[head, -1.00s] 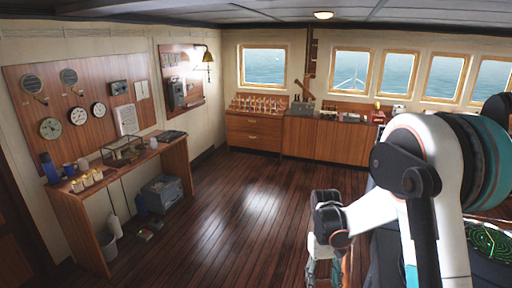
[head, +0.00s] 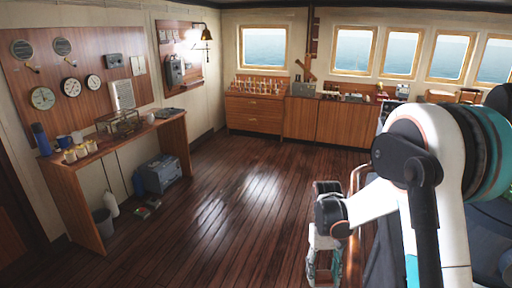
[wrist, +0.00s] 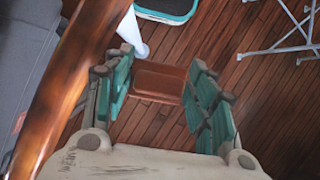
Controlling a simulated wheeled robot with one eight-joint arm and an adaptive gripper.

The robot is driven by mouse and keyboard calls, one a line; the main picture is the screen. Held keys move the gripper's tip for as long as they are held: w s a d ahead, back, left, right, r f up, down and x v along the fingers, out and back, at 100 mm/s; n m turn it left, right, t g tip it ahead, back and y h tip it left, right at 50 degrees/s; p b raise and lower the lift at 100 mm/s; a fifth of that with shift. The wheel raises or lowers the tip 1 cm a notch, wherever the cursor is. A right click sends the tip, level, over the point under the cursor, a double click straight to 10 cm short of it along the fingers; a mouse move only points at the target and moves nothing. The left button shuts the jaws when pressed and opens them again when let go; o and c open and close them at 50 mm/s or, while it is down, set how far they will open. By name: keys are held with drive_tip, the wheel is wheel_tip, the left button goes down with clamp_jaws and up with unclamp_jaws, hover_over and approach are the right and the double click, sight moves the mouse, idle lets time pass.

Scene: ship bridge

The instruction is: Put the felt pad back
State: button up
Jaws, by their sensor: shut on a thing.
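My gripper (wrist: 160,86) shows in the wrist view with its two teal fingers around a reddish-brown rectangular block (wrist: 158,82). The block looks like the felt pad, though its material cannot be made out. It is held above the wooden floor, and the fingers hide its ends. In the head view my gripper (head: 322,265) hangs low at the bottom, right of the middle.
A wooden side desk (head: 176,126) with cups and a wire rack stands along the left wall. A grey case (head: 160,173) and a bin (head: 104,220) sit on the floor by it. A cabinet row (head: 318,122) lines the back wall. The middle floor is clear.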

wheel_tip(320, 180, down, 12)
drive_tip(key=b, duration=1.1)
drive_tip(key=shift+f, duration=0.2)
drive_tip(key=shift+r, duration=0.15)
